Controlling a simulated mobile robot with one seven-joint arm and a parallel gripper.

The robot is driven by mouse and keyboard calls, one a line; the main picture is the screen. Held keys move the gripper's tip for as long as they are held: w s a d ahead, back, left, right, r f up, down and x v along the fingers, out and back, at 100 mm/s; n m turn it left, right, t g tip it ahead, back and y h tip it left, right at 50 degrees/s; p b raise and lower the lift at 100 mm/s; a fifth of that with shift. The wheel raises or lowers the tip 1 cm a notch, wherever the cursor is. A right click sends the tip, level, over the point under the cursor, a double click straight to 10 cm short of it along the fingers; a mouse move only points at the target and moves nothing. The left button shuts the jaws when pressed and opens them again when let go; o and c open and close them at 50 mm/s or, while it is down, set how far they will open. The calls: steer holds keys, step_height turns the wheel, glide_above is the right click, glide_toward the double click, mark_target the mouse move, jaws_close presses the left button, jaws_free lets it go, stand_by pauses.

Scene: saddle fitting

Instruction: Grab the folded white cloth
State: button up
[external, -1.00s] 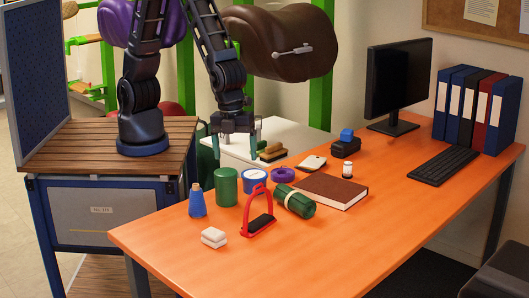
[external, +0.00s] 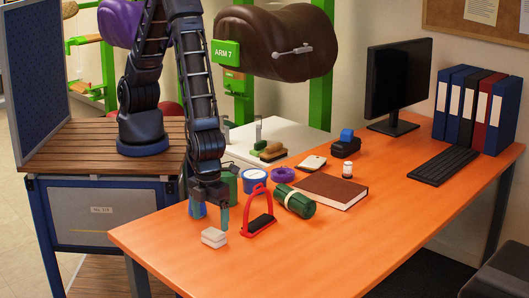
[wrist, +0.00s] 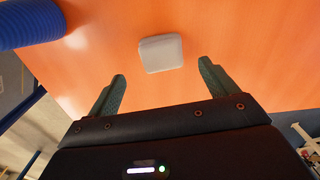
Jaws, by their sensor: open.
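The folded white cloth (external: 214,238) is a small thick pad lying on the orange desk near its front left edge. In the wrist view the cloth (wrist: 161,53) lies beyond the fingertips, roughly centred between them. My gripper (external: 208,213) is above and just behind the cloth in the external view, pointing down. Its two green fingers (wrist: 163,80) are spread apart in the wrist view, with nothing between them. The fingers do not touch the cloth.
A red stirrup (external: 257,210) stands right of the cloth. A green cylinder (external: 231,187) is behind. The desk in front (external: 250,268) is clear.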

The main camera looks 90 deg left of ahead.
mark_target(213, 231)
steer(key=shift+w+f, duration=0.15)
steer(key=shift+f, duration=1.3)
steer(key=shift+w+f, duration=0.1)
steer(key=shift+f, duration=1.35)
steer(key=c, duration=1.1)
